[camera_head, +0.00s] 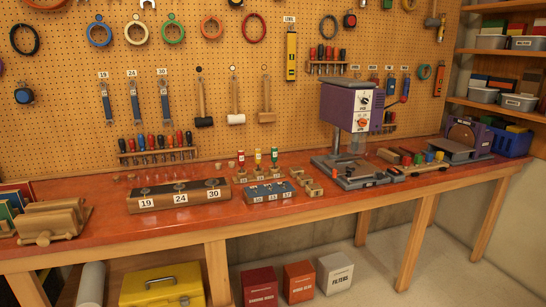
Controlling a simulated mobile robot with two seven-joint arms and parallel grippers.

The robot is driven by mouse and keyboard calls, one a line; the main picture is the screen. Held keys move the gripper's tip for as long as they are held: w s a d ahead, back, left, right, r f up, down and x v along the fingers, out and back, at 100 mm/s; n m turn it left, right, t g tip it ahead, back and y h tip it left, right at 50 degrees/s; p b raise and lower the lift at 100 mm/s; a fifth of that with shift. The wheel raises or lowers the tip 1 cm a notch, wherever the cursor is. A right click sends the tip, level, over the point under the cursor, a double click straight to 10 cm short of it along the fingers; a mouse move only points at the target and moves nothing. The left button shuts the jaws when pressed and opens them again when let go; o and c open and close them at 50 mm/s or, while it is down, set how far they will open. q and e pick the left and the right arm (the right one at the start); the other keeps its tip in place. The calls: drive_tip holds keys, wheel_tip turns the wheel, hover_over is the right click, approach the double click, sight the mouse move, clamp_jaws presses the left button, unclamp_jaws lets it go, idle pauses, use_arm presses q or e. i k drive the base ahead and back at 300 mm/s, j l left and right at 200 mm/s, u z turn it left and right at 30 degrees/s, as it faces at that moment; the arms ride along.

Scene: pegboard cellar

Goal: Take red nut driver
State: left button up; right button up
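Number labels are on the stand's front, too small to read surely. Neither of my grippers shows in this view.
A blue block (268,193) with number labels sits in front of the stand. A dark-topped block (178,195) marked 19, 24, 30 lies to the left. A purple drill press (345,105) stands to the right. Tools hang on the pegboard behind.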

sight(241, 154)
drive_tip(key=u, duration=0.3)
drive_tip(key=i+l+u, duration=0.2)
drive_tip(key=u, duration=0.25)
drive_tip(key=i+l+u, duration=0.1)
drive_tip(key=l+u, duration=0.35)
drive_tip(key=i+l+u, duration=0.1)
drive_tip(key=l, duration=0.35)
drive_tip(key=l+u, duration=0.15)
drive_tip(key=l, duration=0.25)
drive_tip(key=i, duration=0.05)
